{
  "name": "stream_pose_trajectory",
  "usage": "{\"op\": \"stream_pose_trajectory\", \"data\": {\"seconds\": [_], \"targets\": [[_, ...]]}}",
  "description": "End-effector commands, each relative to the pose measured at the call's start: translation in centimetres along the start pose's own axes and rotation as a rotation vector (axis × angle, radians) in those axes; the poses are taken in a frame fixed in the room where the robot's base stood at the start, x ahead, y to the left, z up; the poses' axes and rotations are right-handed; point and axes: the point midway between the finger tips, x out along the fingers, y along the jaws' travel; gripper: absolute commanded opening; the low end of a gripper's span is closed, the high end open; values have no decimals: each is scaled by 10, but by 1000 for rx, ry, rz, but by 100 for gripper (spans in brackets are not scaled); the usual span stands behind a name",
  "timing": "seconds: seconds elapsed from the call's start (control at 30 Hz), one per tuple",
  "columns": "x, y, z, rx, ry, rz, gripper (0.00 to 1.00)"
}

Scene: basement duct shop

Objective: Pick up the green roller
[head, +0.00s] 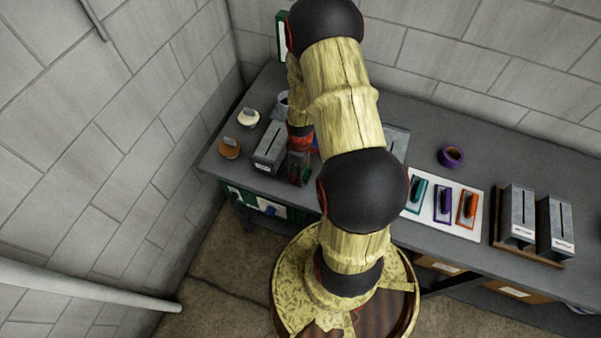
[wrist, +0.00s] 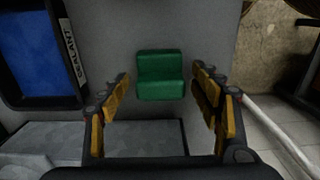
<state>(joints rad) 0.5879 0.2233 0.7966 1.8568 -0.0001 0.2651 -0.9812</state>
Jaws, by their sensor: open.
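A small green block-like piece with a stepped shape, which I take as the green roller (wrist: 160,76), lies on the grey bench top in the wrist view. My gripper (wrist: 161,88) is open, with one yellow-and-black finger on each side of the green piece in the picture. Neither finger appears to touch it; the height gap is hard to judge. In the head view my gripper (head: 300,166) is low over the bench's front left part, beside a grey slotted box. There the green piece is mostly hidden by my gripper and arm.
A blue-bottomed tray (wrist: 38,50) labelled like "SEALANT" is left of the green piece. A grey slotted box (head: 268,147) stands close by. A white board (head: 428,208) with coloured handled tools, a purple roll (head: 451,156) and more slotted boxes (head: 517,215) are farther right.

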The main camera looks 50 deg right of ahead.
Motion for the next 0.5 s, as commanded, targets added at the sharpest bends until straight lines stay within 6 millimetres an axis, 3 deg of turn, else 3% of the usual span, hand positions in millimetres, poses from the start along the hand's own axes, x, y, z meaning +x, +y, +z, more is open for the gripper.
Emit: {"op": "stream_pose_trajectory", "data": {"seconds": [0.1, 0.33, 0.5], "targets": [[10, 0, 0, 0, 0, -1, 64], [11, 0, 0, 1, 0, 0, 64], [11, 0, 0, 1, 0, 0, 55]]}}
